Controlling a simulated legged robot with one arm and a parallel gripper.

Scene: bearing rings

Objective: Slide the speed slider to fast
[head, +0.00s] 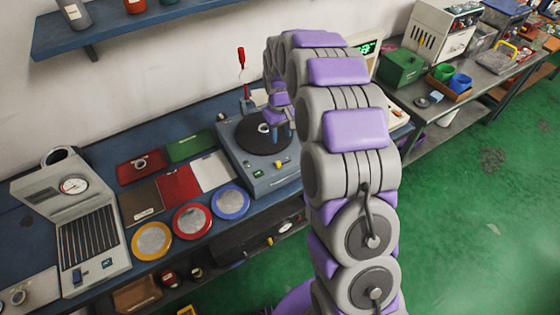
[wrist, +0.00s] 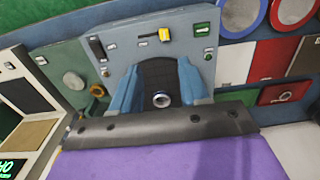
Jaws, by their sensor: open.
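The grey-blue turntable machine (head: 238,160) stands on the blue bench, and its front panel (wrist: 180,20) shows in the wrist view. A yellow slider knob (wrist: 164,34) sits at the right end of a short dark slot in the wrist view. The knob also shows on the front edge in the head view (head: 281,165). Its markings are too small to read. My gripper (head: 278,129) is over the black disc (head: 252,138), apart from the knob. Its blue fingers (wrist: 160,92) are open, and a small metal ring (wrist: 161,100) shows on the disc between them.

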